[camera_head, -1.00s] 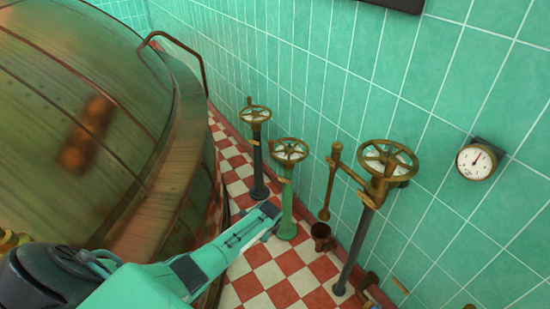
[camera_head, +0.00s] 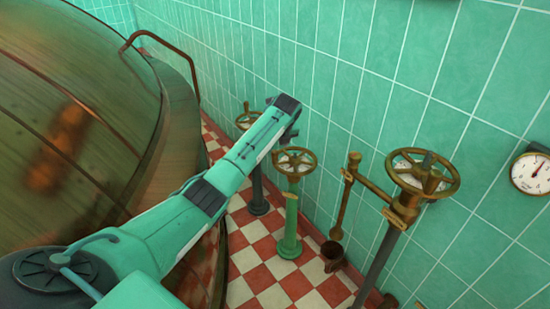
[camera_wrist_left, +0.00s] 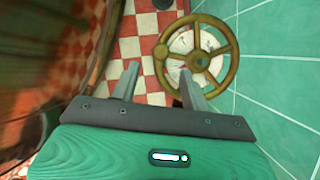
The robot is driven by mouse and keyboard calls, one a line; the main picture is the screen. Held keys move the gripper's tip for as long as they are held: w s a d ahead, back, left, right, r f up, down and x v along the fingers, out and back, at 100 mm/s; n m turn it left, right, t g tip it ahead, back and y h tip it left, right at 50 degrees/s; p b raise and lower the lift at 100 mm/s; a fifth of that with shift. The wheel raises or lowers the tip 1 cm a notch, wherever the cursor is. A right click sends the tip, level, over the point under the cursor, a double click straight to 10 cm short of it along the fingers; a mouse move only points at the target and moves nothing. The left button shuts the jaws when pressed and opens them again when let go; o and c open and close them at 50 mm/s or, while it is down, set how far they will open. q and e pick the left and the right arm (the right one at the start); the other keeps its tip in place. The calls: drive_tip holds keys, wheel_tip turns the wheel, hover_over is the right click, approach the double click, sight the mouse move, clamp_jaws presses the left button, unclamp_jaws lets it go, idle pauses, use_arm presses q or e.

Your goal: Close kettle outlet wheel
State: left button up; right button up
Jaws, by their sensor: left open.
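Three brass handwheels stand on posts along the tiled wall: a far one (camera_head: 246,121) on a dark post, a middle one (camera_head: 312,158) on a green post, and a larger near one (camera_head: 450,183). I cannot tell which is the outlet wheel. My left gripper (camera_head: 290,136) is raised in front of the wall, by the far and middle wheels. In the left wrist view its two fingers (camera_wrist_left: 159,83) are apart and empty. A brass wheel (camera_wrist_left: 232,68) lies just beyond them, its rim partly behind the right finger; contact cannot be told. My right gripper is not in view.
A large copper kettle (camera_head: 50,110) with a curved rail (camera_head: 165,38) fills the left. A green-tiled wall (camera_head: 400,60) with a round gauge (camera_head: 530,174) bounds the right. A brass lever rod (camera_head: 345,195) stands between the middle and near wheels. The checkered floor (camera_head: 270,270) shows between.

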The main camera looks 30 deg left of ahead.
sight(276, 153)
use_arm(q)
drive_tip(key=b+x, duration=0.1)
drive_tip(key=x, duration=0.8)
drive_tip(key=shift+b, duration=0.4)
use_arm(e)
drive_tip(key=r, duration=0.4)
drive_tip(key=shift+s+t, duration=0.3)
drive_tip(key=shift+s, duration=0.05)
use_arm(q)
clamp_jaws()
